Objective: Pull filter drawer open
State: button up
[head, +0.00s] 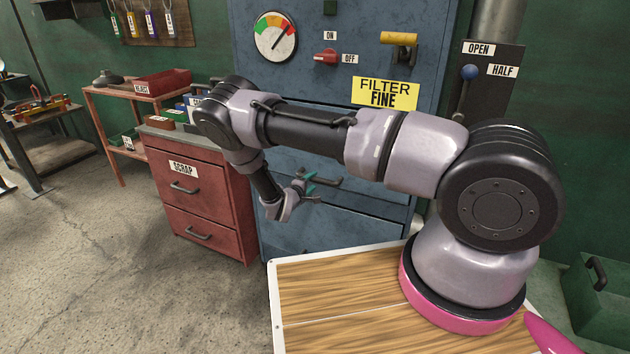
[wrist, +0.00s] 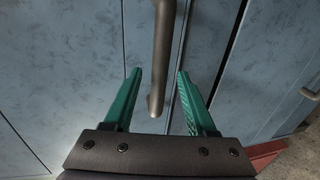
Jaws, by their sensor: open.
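The blue cabinet (head: 335,110) bears a yellow sign (head: 384,93) reading "FILTER FINE". Below it is a drawer front (head: 350,198) with a dark bar handle (head: 325,182), partly hidden by my arm. The drawer looks shut. My gripper (head: 306,181), with teal fingers, is open at this handle. In the wrist view the grey handle (wrist: 163,55) runs between the two spread fingers of my gripper (wrist: 159,74), with a gap visible on each side. The blue drawer front (wrist: 90,50) lies behind it.
A red scrap cabinet (head: 205,205) stands left of the blue cabinet. A wooden-topped surface (head: 335,295) lies in front, under my arm's base. A blue-knobbed lever (head: 467,80) is at the right. Open floor (head: 110,260) is at the left.

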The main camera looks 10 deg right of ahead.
aim_at(314, 180)
jog(key=shift+x, duration=1.55)
grip_shut()
